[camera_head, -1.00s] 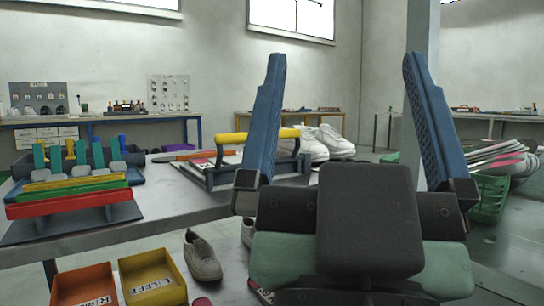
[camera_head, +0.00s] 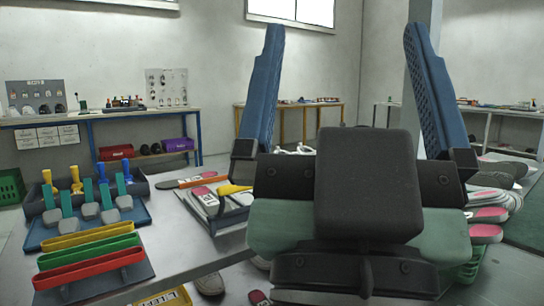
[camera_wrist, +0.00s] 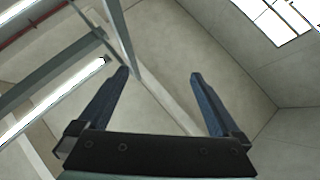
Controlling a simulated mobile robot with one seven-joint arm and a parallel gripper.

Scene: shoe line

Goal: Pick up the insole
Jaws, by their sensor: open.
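My gripper (camera_head: 345,32) is open and empty, its two blue fingers pointing up; in the wrist view (camera_wrist: 160,74) only ceiling, beams and walls show between them. Insoles with pink ends lie in a dark holder on the table, left of my gripper; one shows a pink and white end (camera_head: 205,196). A flat piece with a pink end (camera_head: 204,177) lies behind them beside an orange strip. More pink-ended insoles (camera_head: 487,214) are stacked at the right, beyond my right finger, over a green crate (camera_head: 470,268). My gripper hides part of the holder and the crate. No insole is touched.
Red, green and yellow bars (camera_head: 90,260) and a blue tray (camera_head: 85,228) of brush-like tools stand on the table (camera_head: 185,240) at left. Shoes (camera_head: 210,284) and a yellow bin (camera_head: 165,299) are low in front. A grey pillar (camera_head: 425,20) rises behind.

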